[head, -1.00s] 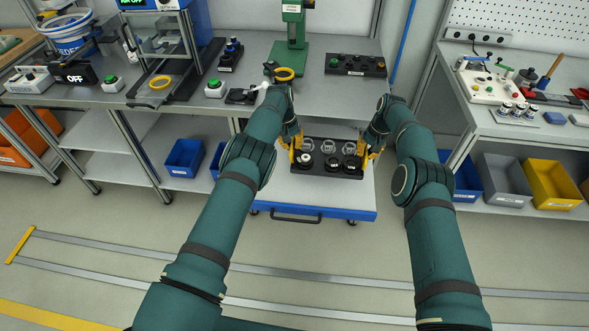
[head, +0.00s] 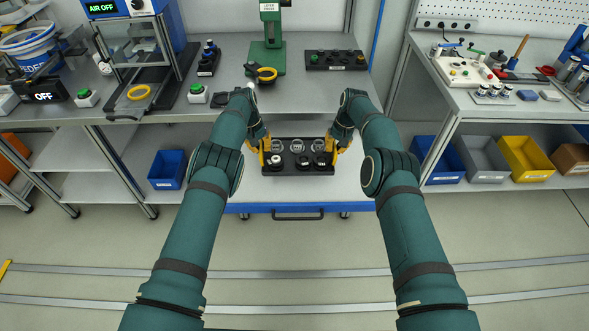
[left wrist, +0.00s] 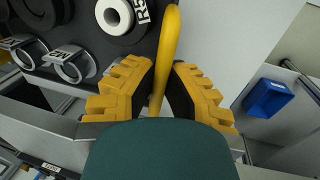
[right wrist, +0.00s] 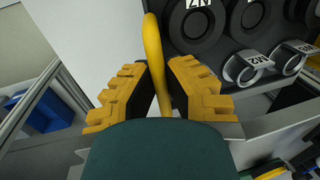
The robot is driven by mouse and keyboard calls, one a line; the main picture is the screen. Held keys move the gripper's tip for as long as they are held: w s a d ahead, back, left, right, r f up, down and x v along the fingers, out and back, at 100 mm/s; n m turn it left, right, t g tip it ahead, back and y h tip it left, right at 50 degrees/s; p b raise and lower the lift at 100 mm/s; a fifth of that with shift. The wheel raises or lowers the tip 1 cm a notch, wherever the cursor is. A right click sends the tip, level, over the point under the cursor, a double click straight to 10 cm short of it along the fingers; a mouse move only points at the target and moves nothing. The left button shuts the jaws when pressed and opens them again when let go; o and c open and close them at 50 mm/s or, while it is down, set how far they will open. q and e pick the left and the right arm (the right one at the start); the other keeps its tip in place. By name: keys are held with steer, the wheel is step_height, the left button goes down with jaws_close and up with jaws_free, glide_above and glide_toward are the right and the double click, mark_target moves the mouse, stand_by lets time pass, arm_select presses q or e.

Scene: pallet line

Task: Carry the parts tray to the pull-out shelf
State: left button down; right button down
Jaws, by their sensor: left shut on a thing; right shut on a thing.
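The parts tray (head: 297,172) is a dark tray with yellow handles at its ends, holding black and white rings and clear ring-like parts. In the head view it is over the white pull-out shelf (head: 222,191), which has a blue front edge. I cannot tell whether it touches the shelf. My left gripper (head: 263,150) is shut on the tray's left handle (left wrist: 168,50). My right gripper (head: 336,148) is shut on the right handle (right wrist: 154,50). The tray looks about level.
The workbench (head: 330,85) behind the tray carries a green lever press (head: 272,35) and a dark button box (head: 336,60). A blue bin (head: 167,169) stands on a lower shelf at left. Grey and yellow bins (head: 526,158) stand at right. The floor in front is clear.

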mark_target(332, 157)
arm_select(q)
steer(key=shift+f, duration=0.1)
arm_select(e)
steer(key=shift+a+f, duration=0.1)
steer(key=shift+a, duration=0.1)
arm_select(q)
steer(key=shift+a, duration=0.1)
steer(key=shift+f, duration=0.1)
arm_select(e)
steer(key=shift+f, duration=0.15)
